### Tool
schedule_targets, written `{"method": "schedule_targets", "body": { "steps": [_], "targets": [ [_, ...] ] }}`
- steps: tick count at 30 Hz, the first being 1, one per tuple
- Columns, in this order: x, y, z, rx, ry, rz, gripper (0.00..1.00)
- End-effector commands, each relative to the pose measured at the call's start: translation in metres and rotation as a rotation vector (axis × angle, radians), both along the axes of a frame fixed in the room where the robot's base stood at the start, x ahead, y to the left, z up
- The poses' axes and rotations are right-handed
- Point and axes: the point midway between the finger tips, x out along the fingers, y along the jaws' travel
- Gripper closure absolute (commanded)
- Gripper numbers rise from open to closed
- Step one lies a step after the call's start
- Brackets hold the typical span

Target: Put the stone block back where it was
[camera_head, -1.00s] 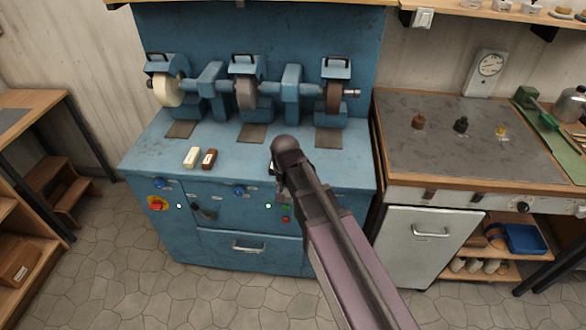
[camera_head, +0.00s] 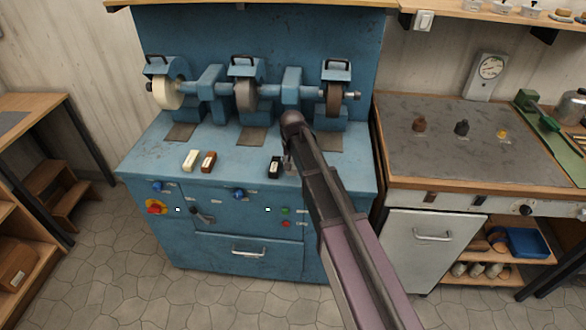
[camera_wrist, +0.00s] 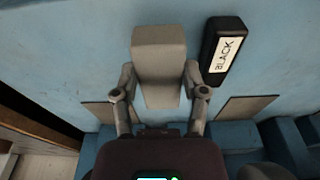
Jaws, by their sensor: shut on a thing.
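The stone block (camera_wrist: 158,52) is a plain light grey block in the wrist view. My gripper (camera_wrist: 160,82) is shut on it, one finger on each side. The blue surface of the machine's bench (camera_wrist: 75,50) lies below it; I cannot tell whether the block touches it. A black block labelled BLACK (camera_wrist: 224,50) lies close to the right of the stone block in the wrist view. In the head view the black block (camera_head: 273,167) lies just left of my arm, which mostly hides my gripper and the stone block.
A cream block (camera_head: 190,160) and a brown block (camera_head: 208,161) lie left on the blue bench top. Several wheels, such as the white wheel (camera_head: 168,92), stand behind. A grey-topped worktable (camera_head: 465,150) is to the right. Bench top between the blocks is clear.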

Motion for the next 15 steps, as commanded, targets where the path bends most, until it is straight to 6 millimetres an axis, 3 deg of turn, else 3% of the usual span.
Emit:
{"method": "schedule_targets", "body": {
  "steps": [15],
  "targets": [
    [0.0081, 0.0001, -0.0007, 0.0, 0.0, 0.0, 0.91]
  ]
}}
